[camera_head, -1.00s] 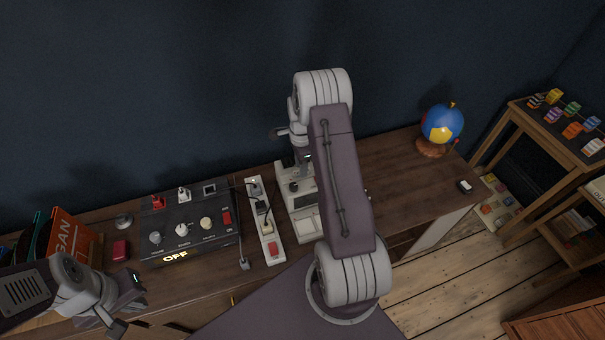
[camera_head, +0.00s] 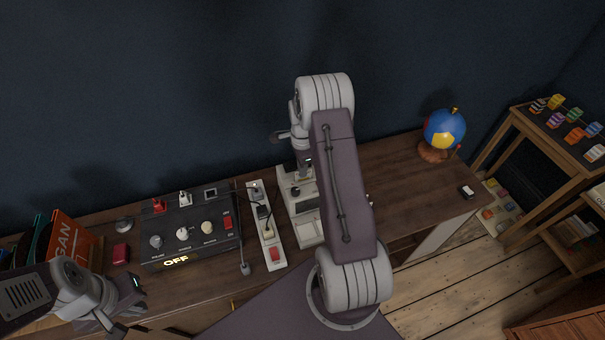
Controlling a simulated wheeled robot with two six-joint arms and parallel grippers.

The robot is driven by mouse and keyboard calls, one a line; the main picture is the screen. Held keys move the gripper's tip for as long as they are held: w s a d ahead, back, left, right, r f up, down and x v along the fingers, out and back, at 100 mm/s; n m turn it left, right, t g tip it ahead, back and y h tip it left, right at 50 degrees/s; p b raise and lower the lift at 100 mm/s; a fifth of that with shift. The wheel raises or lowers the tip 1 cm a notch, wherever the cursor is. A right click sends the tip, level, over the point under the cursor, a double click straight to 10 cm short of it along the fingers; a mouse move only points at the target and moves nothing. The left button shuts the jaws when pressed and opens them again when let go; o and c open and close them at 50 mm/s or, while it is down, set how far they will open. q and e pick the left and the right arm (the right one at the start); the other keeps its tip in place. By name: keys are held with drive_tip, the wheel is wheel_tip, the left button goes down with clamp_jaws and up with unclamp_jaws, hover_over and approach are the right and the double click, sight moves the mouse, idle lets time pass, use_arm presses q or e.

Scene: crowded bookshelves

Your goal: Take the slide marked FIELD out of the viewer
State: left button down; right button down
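A cream device (camera_head: 309,232), which looks like the viewer, stands on the desk in the middle. My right arm hides its right side. No slide marked FIELD can be made out, and no such lettering is readable. My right gripper (camera_head: 302,172) points down at the back part of the device; its fingertips are too small and hidden to tell whether they hold anything. My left gripper (camera_head: 122,318) is low at the left, over the desk's front edge, away from the device. Its fingers are dark and unclear.
A black switch panel (camera_head: 188,238) showing OFF and a power strip (camera_head: 268,240) stand left of the device. An orange folder (camera_head: 72,238) is far left. A globe (camera_head: 444,129) and a small black-and-white item (camera_head: 467,191) are right. The desk (camera_head: 400,190) between is clear.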

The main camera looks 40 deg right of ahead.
sight(305, 180)
drive_tip(key=r, duration=0.3)
drive_tip(key=shift+s+d, duration=0.25)
drive_tip(key=shift+s, duration=0.15)
drive_tip(key=s+d+r+b, duration=0.1)
drive_tip(key=s+d+r, duration=0.4)
drive_tip(key=s, duration=0.4)
drive_tip(key=shift+s+r, duration=0.25)
drive_tip(key=shift+r, duration=0.4)
